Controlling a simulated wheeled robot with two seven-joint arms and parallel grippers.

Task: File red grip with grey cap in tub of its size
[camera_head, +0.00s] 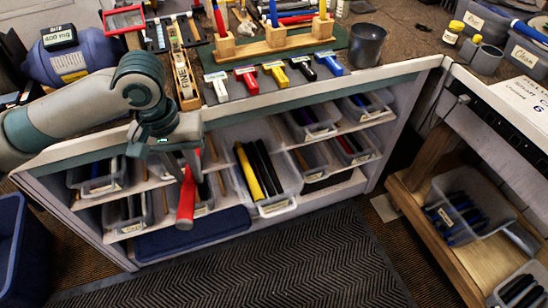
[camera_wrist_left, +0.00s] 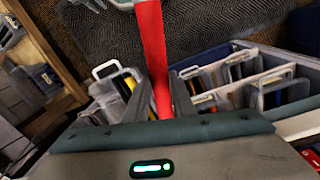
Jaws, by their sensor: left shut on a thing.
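My left gripper (camera_head: 182,168) is shut on a red grip (camera_head: 186,202), which hangs down from the fingers in front of the bench's open shelves. In the left wrist view the same red grip (camera_wrist_left: 152,45) runs up from between the two fingers (camera_wrist_left: 165,100). More clear tubs sit on the shelves at left (camera_head: 128,227) and upper right (camera_head: 313,133). Their size labels are too small to read. My right gripper is not in view.
The bench top holds a row of coloured hammer-like tools (camera_head: 273,73), a wooden rack (camera_head: 270,45) and a dark cup (camera_head: 367,45). A wooden cart (camera_head: 450,255) with tubs stands at right. The dark floor mat (camera_head: 270,265) in front is clear.

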